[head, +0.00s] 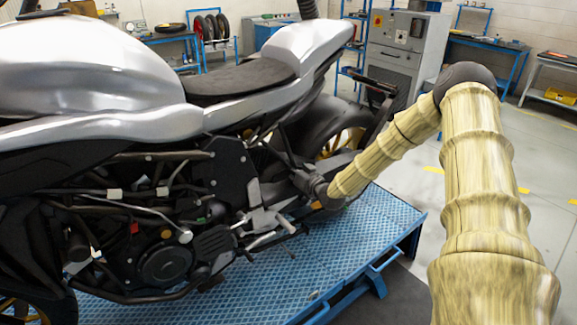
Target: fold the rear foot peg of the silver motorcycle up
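The silver motorcycle (110,75) stands on a blue lift platform, with its tail toward the upper right. My tan-sleeved arm reaches in from the right to the bike's rear side. My gripper (302,180) is dark and small, beside the dark frame parts below the seat. Its fingers blend into the dark parts, so I cannot tell whether they are open or touching anything. Silver footrest parts (265,220) show low on the bike, just left of and below my gripper. I cannot make out the rear foot peg clearly; it may be hidden by my gripper.
The blue lift platform (345,245) has bare surface at its right end. A grey cabinet (400,50) stands behind, with blue workbenches (500,60) and a tire rack (210,35) along the back. The floor to the right is clear.

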